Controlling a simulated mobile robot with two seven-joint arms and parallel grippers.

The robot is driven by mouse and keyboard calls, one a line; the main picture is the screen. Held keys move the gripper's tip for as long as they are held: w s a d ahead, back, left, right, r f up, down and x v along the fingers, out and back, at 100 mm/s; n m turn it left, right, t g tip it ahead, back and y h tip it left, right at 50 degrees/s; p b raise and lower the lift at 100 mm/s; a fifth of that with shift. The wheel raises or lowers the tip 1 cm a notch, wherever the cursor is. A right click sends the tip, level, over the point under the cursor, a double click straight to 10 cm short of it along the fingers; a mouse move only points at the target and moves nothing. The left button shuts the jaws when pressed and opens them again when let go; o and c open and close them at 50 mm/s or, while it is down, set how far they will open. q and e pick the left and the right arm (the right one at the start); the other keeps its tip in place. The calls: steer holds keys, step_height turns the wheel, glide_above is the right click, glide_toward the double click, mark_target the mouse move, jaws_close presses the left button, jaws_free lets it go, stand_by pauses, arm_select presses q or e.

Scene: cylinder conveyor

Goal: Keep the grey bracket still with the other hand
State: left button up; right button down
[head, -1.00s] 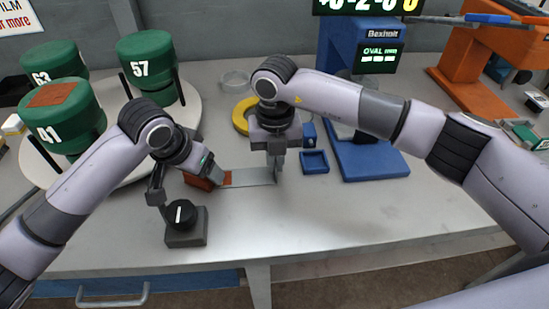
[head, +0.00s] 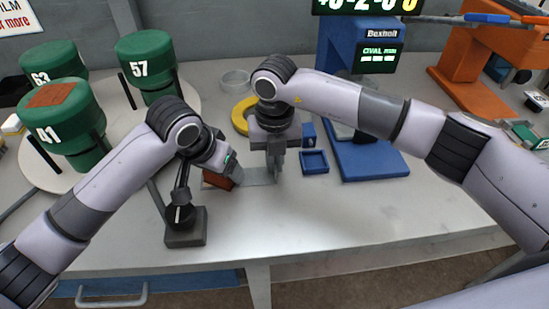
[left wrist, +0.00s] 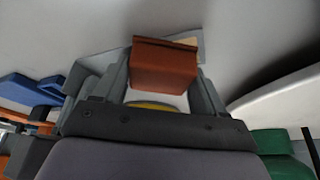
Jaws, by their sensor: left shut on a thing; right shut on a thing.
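The grey bracket (head: 260,176) shows in the head view as a flat pale strip on the table. My right gripper (head: 277,168) points down and is shut on its right end. My left gripper (head: 228,178) is shut on a red-brown block (head: 216,180) at the strip's left end. In the left wrist view the block (left wrist: 165,68) sits between the two fingers of my left gripper (left wrist: 162,88). A pale grey edge shows just behind the block there. The block and left gripper hide the bracket's left part in the head view.
A black knob on a grey base (head: 185,238) stands close under my left arm. A blue tray (head: 314,163) and a blue machine (head: 372,160) are to the right. Green numbered drums (head: 148,62) stand at the left. The front right of the table is clear.

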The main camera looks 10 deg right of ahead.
mark_target(204, 181)
arm_select(q)
steer(key=shift+f, duration=0.15)
arm_select(e)
steer(key=shift+f, duration=0.1)
arm_select(q)
steer(key=shift+w+a, duration=0.15)
steer(key=shift+a, duration=2.15)
steer(key=shift+d, duration=0.35)
steer(key=shift+s+d, duration=0.15)
steer(key=shift+d, duration=0.9)
steer(key=shift+s+d, duration=0.1)
steer(key=shift+d, duration=0.95)
steer(key=shift+a, duration=0.1)
steer(key=shift+w+a, duration=0.15)
steer(key=shift+a, duration=1.05)
steer(key=shift+w+a, duration=0.1)
steer(key=shift+a, duration=1.1)
arm_select(e)
steer(key=shift+d, duration=0.1)
